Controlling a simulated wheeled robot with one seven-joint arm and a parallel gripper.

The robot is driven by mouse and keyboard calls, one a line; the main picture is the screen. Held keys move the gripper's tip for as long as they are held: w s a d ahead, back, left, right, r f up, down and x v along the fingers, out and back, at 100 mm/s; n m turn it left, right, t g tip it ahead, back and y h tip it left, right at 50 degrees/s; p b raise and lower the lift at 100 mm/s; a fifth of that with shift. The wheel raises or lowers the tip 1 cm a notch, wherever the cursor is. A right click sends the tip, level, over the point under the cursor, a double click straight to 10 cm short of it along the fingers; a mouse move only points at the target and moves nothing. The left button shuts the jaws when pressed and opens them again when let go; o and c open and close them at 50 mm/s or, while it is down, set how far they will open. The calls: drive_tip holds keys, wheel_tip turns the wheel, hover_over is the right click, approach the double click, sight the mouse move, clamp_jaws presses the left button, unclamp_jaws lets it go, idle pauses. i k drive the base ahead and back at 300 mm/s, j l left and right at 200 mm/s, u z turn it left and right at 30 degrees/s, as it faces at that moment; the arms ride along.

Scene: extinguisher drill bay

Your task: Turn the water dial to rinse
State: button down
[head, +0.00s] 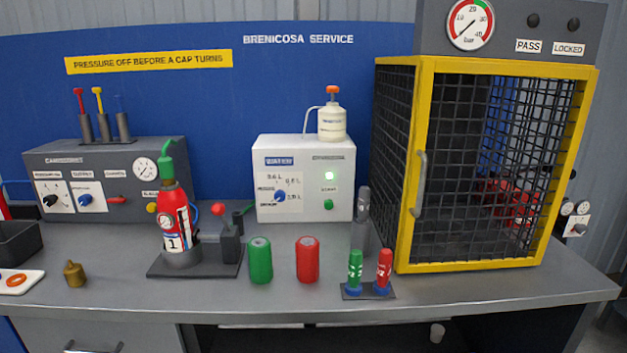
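A white box (327,150) stands at the back middle of the bench. A blue dial (280,196) is on the left part of its front panel, under a blue label that seems to read "WATER". Small markings (293,180) ring the dial, but they are too small to read surely, and I cannot tell which one the dial points at. A green light (329,175) and a green button (328,204) are on the right part of the panel. My gripper is not in view.
A red extinguisher (175,220) stands in a dark holder at left. Green (260,260) and red (307,259) cylinders stand in front of the white box. A grey upright piece (361,225) stands at its right. A yellow-framed mesh cage (410,170) fills the right side.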

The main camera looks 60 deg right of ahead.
sight(280, 195)
drive_tip(key=l+z, duration=0.25)
drive_tip(key=z, duration=0.2)
drive_tip(key=l+z, duration=0.2)
drive_tip(key=z, duration=0.25)
drive_tip(key=i+l+z, duration=0.15)
drive_tip(key=z, duration=0.3)
